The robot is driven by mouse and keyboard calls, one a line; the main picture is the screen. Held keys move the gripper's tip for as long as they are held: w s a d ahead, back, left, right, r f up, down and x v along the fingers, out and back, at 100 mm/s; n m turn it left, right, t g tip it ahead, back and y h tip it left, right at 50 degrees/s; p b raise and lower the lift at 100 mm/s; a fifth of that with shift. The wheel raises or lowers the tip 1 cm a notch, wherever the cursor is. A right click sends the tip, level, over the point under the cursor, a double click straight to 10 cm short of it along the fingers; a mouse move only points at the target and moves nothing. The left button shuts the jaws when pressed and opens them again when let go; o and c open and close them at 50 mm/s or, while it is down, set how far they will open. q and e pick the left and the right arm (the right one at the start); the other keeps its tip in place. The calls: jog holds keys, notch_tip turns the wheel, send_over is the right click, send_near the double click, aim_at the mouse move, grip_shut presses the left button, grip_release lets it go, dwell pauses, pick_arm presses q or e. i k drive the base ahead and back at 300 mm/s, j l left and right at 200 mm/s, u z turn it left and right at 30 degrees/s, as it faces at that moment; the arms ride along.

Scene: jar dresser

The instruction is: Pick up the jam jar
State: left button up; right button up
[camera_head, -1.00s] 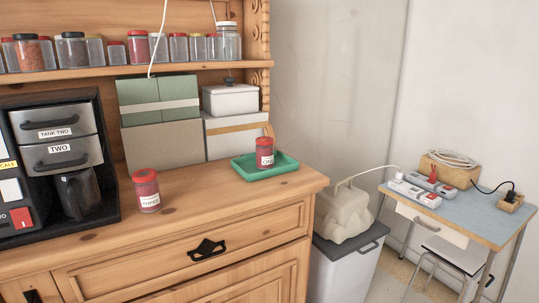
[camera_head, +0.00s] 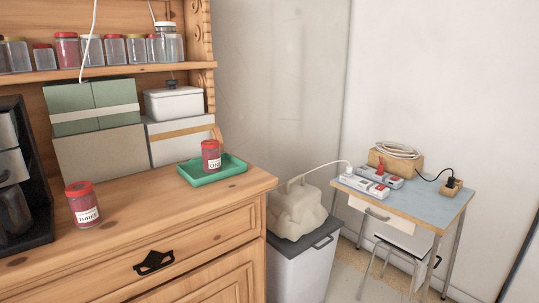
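Two red-lidded jars with white labels are on the wooden dresser top (camera_head: 130,235). One jar (camera_head: 83,205) stands upright on the bare wood at the left, near the coffee machine. The other jar (camera_head: 211,157) stands upright in a green tray (camera_head: 231,169) near the dresser's right end. Neither of my grippers is in view.
A black coffee machine (camera_head: 22,190) stands at the left edge. Boxes (camera_head: 95,104) stand behind the jars, and a shelf above holds several jars. A bin (camera_head: 303,262) and a blue-topped table (camera_head: 420,196) are at the right. The dresser top between the jars is clear.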

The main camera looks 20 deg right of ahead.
aim_at(82, 199)
jog(key=i+j+z, duration=0.15)
jog(key=z, duration=0.2)
jog(key=i+j+z, duration=0.1)
jog(key=j+z, duration=0.25)
jog(key=i+j, duration=0.1)
jog(key=j, duration=0.2)
jog(key=i+j, duration=0.1)
jog(key=j, duration=0.5)
jog(key=i, duration=0.05)
